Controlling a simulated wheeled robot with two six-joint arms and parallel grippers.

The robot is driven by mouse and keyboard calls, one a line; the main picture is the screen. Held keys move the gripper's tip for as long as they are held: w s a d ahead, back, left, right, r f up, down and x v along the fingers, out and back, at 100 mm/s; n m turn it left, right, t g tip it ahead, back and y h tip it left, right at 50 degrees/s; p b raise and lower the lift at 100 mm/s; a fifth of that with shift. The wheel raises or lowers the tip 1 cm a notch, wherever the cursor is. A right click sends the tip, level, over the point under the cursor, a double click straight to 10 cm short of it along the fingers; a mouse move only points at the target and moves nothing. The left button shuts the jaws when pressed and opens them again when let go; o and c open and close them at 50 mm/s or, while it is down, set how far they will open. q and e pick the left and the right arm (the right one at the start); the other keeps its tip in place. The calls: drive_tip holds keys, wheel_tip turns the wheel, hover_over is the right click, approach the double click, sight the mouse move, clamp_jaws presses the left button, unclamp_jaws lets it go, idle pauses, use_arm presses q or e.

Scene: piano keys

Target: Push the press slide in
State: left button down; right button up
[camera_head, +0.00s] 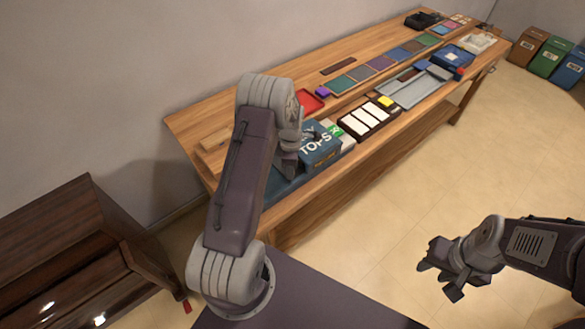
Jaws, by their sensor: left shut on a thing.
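I cannot tell which part is the press slide. A long grey metal fixture (412,91) with a blue block lies further along the bench. My right gripper (443,281) is open and empty above the floor, away from the bench.
On the wooden bench (222,119) are a dark tray with white key pieces (364,121), a red tray (309,101), a purple block (323,91) and a row of coloured panels (380,63). A dark piano-like cabinet (75,235) stands at the left. Open floor (370,235) lies at the right.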

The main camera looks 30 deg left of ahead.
use_arm(q)
drive_tip(key=shift+w+r, duration=0.2)
drive_tip(key=shift+w, duration=0.1)
drive_tip(key=c, duration=1.3)
unclamp_jaws()
drive_tip(key=shift+o, duration=0.5)
drive_tip(key=shift+d+f, duration=0.1)
wheel_tip(320, 180, up, 9)
drive_tip(key=b, duration=0.1)
